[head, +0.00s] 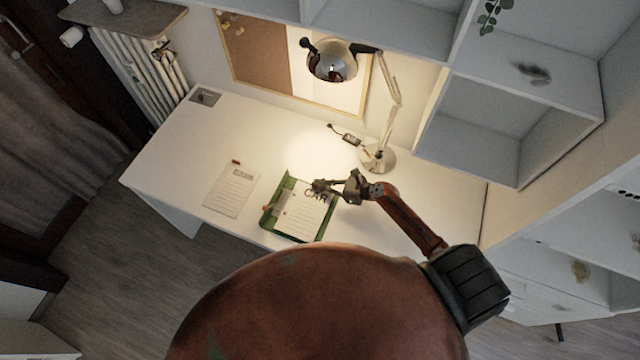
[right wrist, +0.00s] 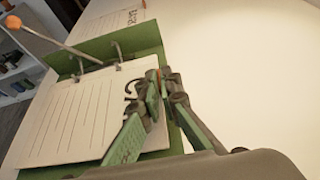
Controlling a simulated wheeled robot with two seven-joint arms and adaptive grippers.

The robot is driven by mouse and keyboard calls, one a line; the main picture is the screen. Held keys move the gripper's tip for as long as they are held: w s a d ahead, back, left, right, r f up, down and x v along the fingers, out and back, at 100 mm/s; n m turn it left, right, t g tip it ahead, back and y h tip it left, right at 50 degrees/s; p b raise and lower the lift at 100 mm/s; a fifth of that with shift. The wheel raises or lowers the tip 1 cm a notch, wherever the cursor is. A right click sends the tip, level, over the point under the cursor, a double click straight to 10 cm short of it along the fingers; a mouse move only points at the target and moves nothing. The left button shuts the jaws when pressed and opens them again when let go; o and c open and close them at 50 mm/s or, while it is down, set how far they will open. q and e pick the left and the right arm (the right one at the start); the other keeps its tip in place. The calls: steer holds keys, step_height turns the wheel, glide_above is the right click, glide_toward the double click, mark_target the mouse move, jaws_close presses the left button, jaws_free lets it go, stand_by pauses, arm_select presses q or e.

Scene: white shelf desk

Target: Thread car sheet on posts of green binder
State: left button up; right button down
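The green binder (head: 290,184) lies open on the desk, and it fills much of the right wrist view (right wrist: 150,38). Its two metal posts (right wrist: 115,50) stand at the sheet's far edge. My left gripper is not in view.
A second lined sheet (head: 232,190) with an orange-brown tab lies left of the binder. The binder's lever ends in an orange knob (right wrist: 14,22). A lamp base (head: 377,158) stands behind the binder.

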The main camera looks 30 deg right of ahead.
steer(key=shift+f, duration=0.1)
stand_by(0.3)
steer(key=c, duration=2.1)
jaws_free()
steer(key=v, duration=1.2)
